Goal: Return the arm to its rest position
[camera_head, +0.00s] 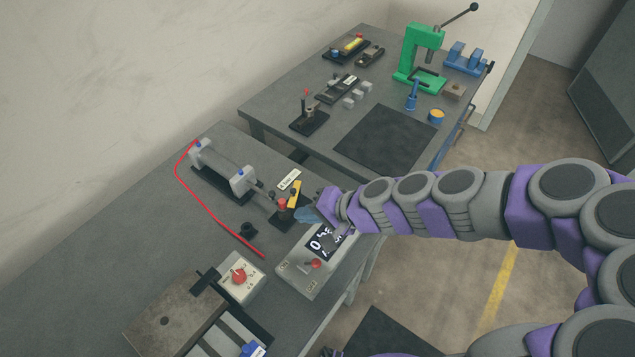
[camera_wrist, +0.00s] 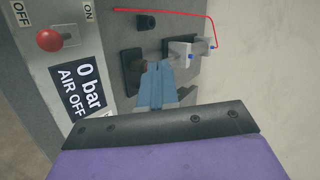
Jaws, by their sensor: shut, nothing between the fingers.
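My purple and grey arm (camera_head: 460,200) reaches in from the right over the near bench. My gripper (camera_head: 304,215) is at its end, above the bench between the black-and-white display box (camera_head: 300,285) and the clamp-like fixture (camera_head: 240,182). In the wrist view its blue fingers (camera_wrist: 158,68) are together with nothing between them. The wrist view shows the display reading "0 bar AIR OFF" (camera_wrist: 85,88) beside a red knob (camera_wrist: 49,40). My arm covers part of this display in the head view.
A red hose (camera_head: 205,212) curves over the near bench (camera_head: 90,265). A grey box with a red knob (camera_head: 243,281) and a metal plate (camera_head: 165,320) stand in front. The far bench holds a green press (camera_head: 410,55), a black mat (camera_head: 385,138) and small fixtures. Floor is open at right.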

